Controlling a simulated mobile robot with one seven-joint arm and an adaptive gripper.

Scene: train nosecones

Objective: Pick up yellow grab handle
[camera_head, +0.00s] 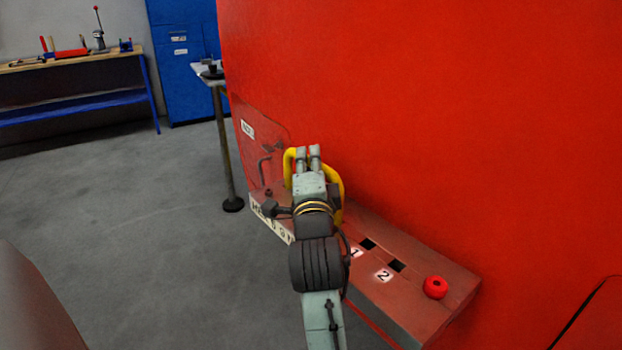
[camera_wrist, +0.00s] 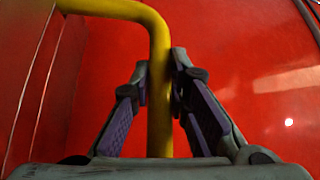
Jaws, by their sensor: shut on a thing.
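The yellow grab handle (camera_head: 337,190) is a bent yellow bar in front of the red train surface, partly hidden behind my gripper in the head view. In the wrist view the handle (camera_wrist: 159,95) runs up between the fingers, then bends to the left near the top. My gripper (camera_head: 308,152) is at the handle, above the brown-red ledge. In the wrist view my gripper (camera_wrist: 160,80) has one finger on each side of the vertical bar, shut on it. The handle's lower end is hidden by the gripper body.
The ledge (camera_head: 420,305) has two dark square slots marked 1 and 2, and a red round knob (camera_head: 435,287). The red train wall (camera_head: 450,120) fills the right. A small table (camera_head: 228,150), blue cabinet (camera_head: 182,60) and workbench (camera_head: 75,105) stand behind. The left floor is clear.

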